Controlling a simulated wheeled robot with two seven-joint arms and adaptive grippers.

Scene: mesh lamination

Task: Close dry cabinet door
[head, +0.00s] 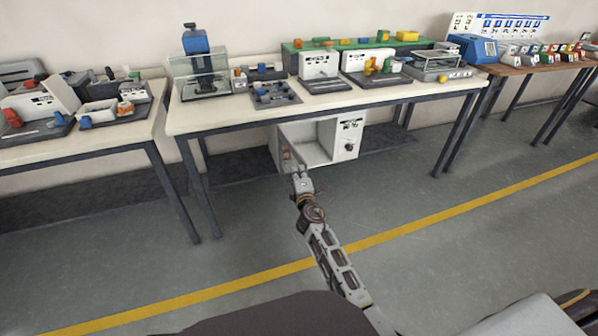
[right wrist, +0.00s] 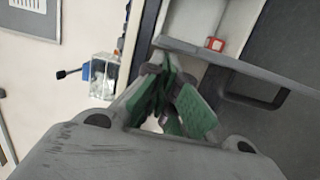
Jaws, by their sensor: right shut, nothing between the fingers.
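My left gripper is not in view.
The middle bench (head: 330,104) carries several devices and its legs stand either side of the cabinet. A left bench (head: 90,133) and a wooden table (head: 530,68) flank it. The floor before the cabinet is clear, with a yellow line (head: 420,226).

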